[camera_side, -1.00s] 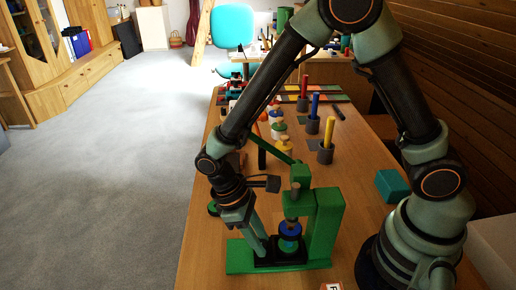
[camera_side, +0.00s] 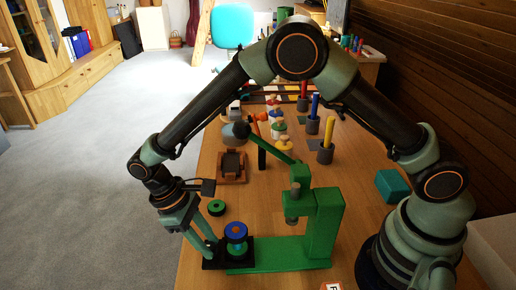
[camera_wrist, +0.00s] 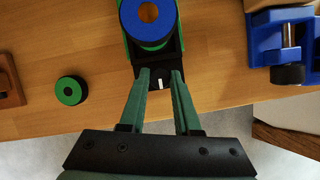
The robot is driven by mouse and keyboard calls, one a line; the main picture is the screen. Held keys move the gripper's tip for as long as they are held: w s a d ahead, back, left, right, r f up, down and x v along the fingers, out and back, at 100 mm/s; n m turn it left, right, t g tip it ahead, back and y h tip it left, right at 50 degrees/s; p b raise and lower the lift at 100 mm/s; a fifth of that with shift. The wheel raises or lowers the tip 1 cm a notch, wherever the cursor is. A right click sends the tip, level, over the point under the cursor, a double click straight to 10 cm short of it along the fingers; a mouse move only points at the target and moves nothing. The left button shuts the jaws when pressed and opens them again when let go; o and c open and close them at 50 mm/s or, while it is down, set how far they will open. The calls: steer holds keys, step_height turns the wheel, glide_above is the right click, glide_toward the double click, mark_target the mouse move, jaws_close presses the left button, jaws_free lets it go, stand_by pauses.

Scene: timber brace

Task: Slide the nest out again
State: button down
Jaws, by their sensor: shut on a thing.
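The green press (camera_side: 322,225) stands on the wooden table with its dark ram raised over its green base. The black nest (camera_side: 216,264) is at the left end of that base, clear of the ram. It carries a blue ring (camera_side: 236,229) with green below it and a wooden-coloured centre. My gripper (camera_side: 213,252) is shut on the nest's near black end. In the wrist view my gripper (camera_wrist: 160,74) has its fingers either side of the black nest (camera_wrist: 177,45), close under the blue ring (camera_wrist: 148,22).
A green-and-black wheel (camera_side: 217,208) and a brown wooden tray (camera_side: 232,181) lie behind the nest. Cups with coloured pegs (camera_side: 326,153) and a teal block (camera_side: 392,186) stand farther right. A blue vise (camera_wrist: 265,35) shows in the wrist view. The table's left edge is close to my gripper.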

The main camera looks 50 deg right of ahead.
steer(key=shift+w+a, duration=0.25)
steer(key=shift+w, duration=0.1)
steer(key=c, duration=0.6)
jaws_free()
steer(key=shift+s, duration=0.1)
steer(key=shift+r, duration=0.1)
steer(key=v, duration=1.2)
steer(key=shift+d, duration=0.15)
